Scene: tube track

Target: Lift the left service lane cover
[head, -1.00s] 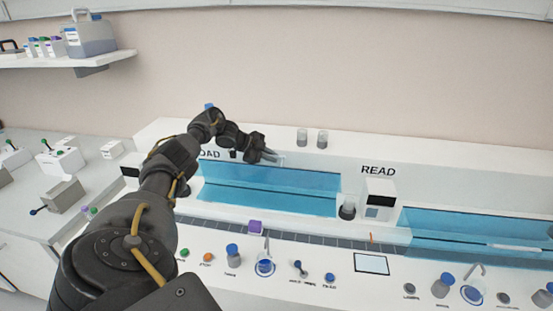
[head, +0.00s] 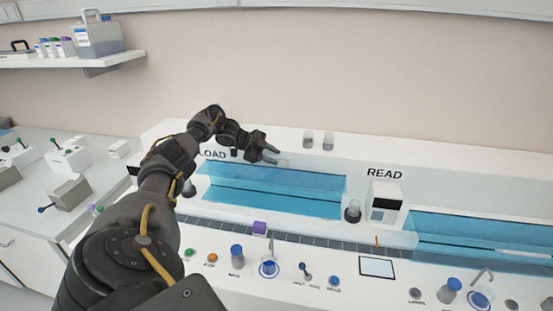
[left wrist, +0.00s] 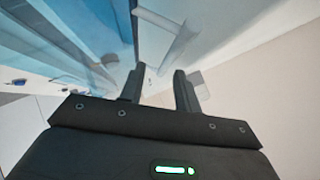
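The left service lane cover (head: 290,190) is a long see-through blue panel under the LOAD label, lying down over its lane. A pale handle-like bar (head: 283,161) shows at its rear edge. My left gripper (head: 272,155) is just above that rear edge, by the bar. In the left wrist view its two dark fingers (left wrist: 160,74) stand apart with nothing between them. A pale bar (left wrist: 182,34) shows beyond the fingertips, with the blue panel (left wrist: 75,45) to the left. I cannot tell whether the fingers touch the bar. My right gripper is out of view.
A second blue cover (head: 475,235) lies under the READ label on the right. A white box (head: 384,200) stands between the lanes. Two clear cylinders (head: 328,141) stand behind.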

